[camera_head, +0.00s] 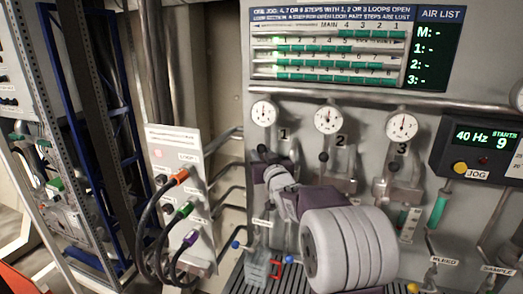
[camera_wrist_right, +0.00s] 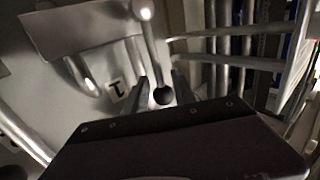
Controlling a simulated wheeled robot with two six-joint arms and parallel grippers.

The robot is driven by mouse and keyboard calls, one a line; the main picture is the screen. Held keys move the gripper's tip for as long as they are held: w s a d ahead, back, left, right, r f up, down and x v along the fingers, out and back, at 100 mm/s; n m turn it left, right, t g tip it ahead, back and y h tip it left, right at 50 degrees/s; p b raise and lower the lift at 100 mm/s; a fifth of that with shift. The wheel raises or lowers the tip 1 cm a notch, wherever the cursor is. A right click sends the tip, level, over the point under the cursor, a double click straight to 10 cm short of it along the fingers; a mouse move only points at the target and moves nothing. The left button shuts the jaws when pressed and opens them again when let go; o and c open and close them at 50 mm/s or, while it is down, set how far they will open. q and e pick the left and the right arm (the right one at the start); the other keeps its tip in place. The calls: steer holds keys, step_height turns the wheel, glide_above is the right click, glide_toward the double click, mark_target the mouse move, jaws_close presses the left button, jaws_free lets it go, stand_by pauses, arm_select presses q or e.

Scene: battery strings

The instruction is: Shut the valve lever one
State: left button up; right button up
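Valve lever one has a black ball knob (camera_head: 262,149) below the first gauge, beside the label "1" (camera_head: 283,134). My right gripper (camera_head: 265,167) is at this lever, just below the knob in the head view. In the right wrist view a dark ball knob (camera_wrist_right: 163,96) sits between my two fingers (camera_wrist_right: 162,82), which stand apart on either side of it. Whether a finger touches the knob is unclear. My right wrist hides much of the valve body. My left gripper is not in view.
Valve levers two (camera_head: 323,156) and three (camera_head: 392,165) stand to the right with black knobs. A box with looped cables (camera_head: 180,200) is on the left. A control box (camera_head: 480,140) with a yellow button is on the right. Pipes run close around the lever.

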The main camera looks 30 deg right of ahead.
steer(key=shift+w, duration=0.45)
steer(key=shift+s, duration=0.1)
jaws_close()
stand_by(1.0)
